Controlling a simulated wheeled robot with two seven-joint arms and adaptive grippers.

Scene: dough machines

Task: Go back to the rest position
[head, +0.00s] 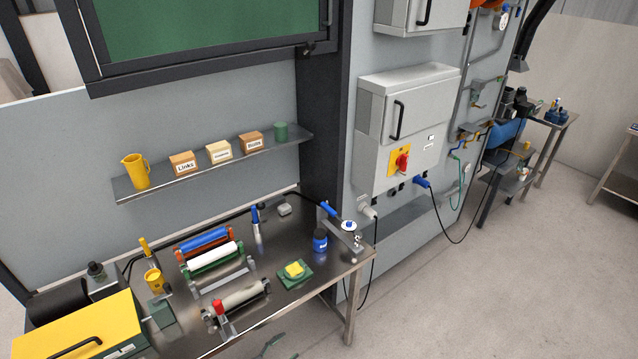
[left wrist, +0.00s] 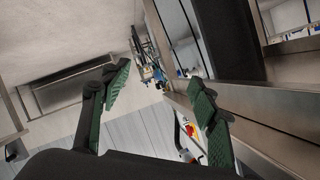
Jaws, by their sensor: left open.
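My left gripper (left wrist: 162,93) shows in the left wrist view with its two green-padded fingers spread wide and nothing between them. In the head view only bits of green from the left gripper (head: 273,346) show at the bottom edge, in front of the metal workbench (head: 318,283) and below its top. My right gripper is in neither view.
The workbench carries several rollers (head: 213,257), a yellow box (head: 85,330), a blue jar (head: 320,241) and a green dish with a yellow block (head: 295,272). A shelf (head: 215,171) and a grey electrical cabinet (head: 405,125) are behind.

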